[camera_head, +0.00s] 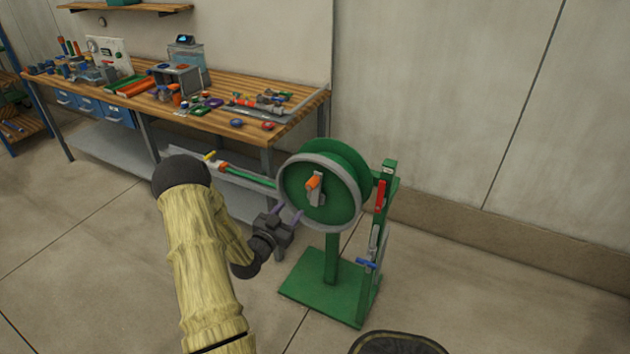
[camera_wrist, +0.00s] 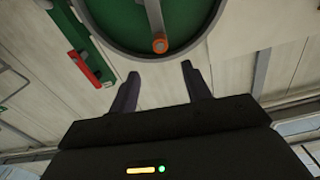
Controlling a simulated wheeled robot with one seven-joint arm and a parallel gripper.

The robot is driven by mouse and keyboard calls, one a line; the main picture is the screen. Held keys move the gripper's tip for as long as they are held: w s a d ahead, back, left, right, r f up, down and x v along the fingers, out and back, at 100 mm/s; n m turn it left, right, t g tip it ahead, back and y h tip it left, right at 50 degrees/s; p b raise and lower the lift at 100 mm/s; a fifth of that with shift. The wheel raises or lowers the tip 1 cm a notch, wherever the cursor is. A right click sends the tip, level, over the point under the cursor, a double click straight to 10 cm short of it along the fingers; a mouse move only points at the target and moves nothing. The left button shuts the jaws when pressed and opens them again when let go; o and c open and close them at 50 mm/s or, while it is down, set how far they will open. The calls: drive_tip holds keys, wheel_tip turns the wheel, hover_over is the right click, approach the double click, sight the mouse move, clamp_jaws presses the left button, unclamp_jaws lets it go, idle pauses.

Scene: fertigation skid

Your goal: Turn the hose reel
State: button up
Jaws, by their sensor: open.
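The hose reel (camera_head: 336,184) is a green drum with a grey rim on a green stand (camera_head: 331,262). A grey crank with an orange knob (camera_head: 313,182) sits on its face. In the wrist view the reel's rim (camera_wrist: 108,46) shows at the top, with the orange knob (camera_wrist: 160,44) ahead of the fingers and apart from them. My gripper (camera_head: 287,214) is open and empty, at the lower left of the reel's face. Its two fingers also show in the wrist view (camera_wrist: 158,90). A green hose (camera_head: 252,177) runs left from the reel to an orange and yellow end.
A wooden workbench (camera_head: 222,122) crowded with tools and parts stands behind and left of the reel. A post on the reel's right carries a red handle (camera_head: 381,194) and a blue handle (camera_head: 366,263). Floor to the right is clear.

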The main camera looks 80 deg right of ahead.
sight(315, 181)
drive_tip(key=p+x, duration=0.2)
drive_tip(key=x, duration=1.5)
drive_tip(key=shift+d+f+p, duration=0.1)
drive_tip(key=shift+f+p, duration=0.05)
drive_tip(key=shift+p, duration=0.25)
clamp_jaws()
